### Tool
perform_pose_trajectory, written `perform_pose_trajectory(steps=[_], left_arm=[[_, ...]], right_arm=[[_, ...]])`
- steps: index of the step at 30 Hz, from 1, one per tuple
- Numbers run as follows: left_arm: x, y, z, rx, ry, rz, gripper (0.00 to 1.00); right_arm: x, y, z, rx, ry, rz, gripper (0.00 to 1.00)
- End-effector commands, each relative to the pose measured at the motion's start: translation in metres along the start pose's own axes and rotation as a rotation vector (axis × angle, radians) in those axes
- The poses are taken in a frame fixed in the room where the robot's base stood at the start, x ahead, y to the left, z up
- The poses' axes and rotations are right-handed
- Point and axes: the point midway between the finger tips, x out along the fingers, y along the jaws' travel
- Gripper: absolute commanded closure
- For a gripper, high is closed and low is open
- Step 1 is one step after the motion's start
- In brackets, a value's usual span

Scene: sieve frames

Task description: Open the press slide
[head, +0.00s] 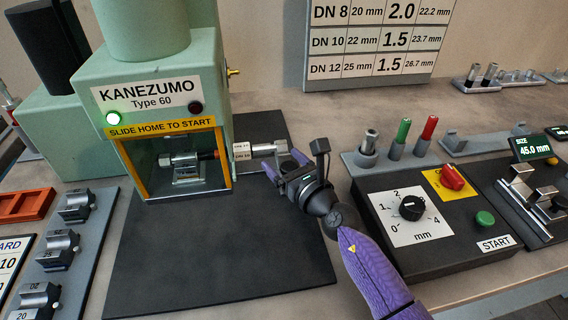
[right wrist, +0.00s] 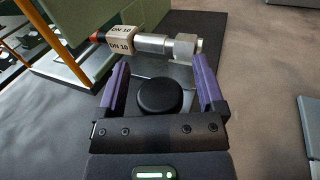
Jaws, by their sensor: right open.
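The green press (head: 160,90), marked KANEZUMO Type 60, stands at the back left. Its yellow-edged opening (head: 226,155) sits under the label SLIDE HOME TO START (head: 160,128). Inside is a metal holder (head: 187,170). A silver rod with a white DN 10 tag (head: 241,151) sticks out of the opening to the right and ends in a metal block. My right gripper (head: 286,165) is open at that end. In the right wrist view its purple fingers (right wrist: 161,72) stand apart, with the rod and end block (right wrist: 185,46) just beyond them. I cannot tell whether they touch. My left gripper is not in view.
A dark control box (head: 440,215) with a dial, red switch and green START button stands right of my arm. Green and red pens (head: 403,135) stand in a rack behind it. Die blocks (head: 60,250) and an orange tray (head: 25,205) lie left. The dark mat (head: 210,250) is clear in front.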

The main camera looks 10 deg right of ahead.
Motion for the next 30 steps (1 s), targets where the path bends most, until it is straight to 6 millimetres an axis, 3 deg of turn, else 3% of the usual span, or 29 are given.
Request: perform_pose_trajectory(steps=[8,20,30], left_arm=[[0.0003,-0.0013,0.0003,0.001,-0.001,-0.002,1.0],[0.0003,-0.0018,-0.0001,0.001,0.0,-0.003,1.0],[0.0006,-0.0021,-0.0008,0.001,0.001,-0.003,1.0]], right_arm=[[0.0022,0.0001,0.0007,0.0,-0.001,0.0,0.12],[0.0018,-0.0001,0.0005,0.0,-0.001,-0.001,0.97],[0.0016,-0.0005,0.0003,0.0,-0.001,-0.001,1.0]])
